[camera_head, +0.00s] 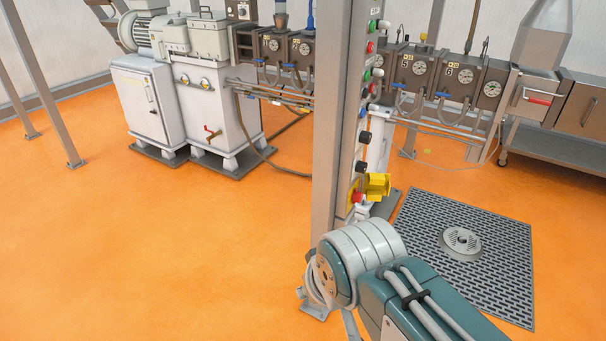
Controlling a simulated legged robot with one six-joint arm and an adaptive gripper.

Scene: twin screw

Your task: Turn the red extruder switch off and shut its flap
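The red switch (357,197) sits low on the narrow side face of a tall grey control post (335,120), which I see at a steep angle. A yellow flap (377,186) stands out to the right of the red switch and looks open. Whether the switch is on or off cannot be read at this size. My arm's grey joint and teal link fill the lower middle and lower right, just below the switch. My gripper is not recognisable in this view. A small pale part shows just below the switch, but I cannot tell what it is.
More knobs and buttons (364,137) line the post above the switch. The extruder barrel with gauges (415,68) runs behind it. A white motor cabinet (148,105) stands back left. A dark floor grate (500,268) lies right. The orange floor at left is clear.

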